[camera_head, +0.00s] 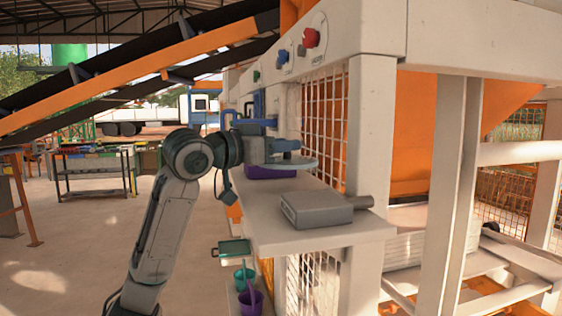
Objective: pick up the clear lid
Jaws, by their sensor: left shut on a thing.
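The clear lid (302,164) is a thin, pale round disc with a bluish knob on top, in the middle of the head view. My left gripper (284,152) is shut on the lid and holds it roughly level. A purple container (262,173) sits on the press shelf right below the lid. The lid overlaps it in the view, so I cannot tell whether they touch. My right gripper is not in view.
A grey box (316,209) with a round stub stands on the shelf (275,238) nearer me. A green tray (234,250), a teal cup (244,281) and a purple cup (249,301) are lower down. A white post (367,125) and mesh (325,110) bound the right side.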

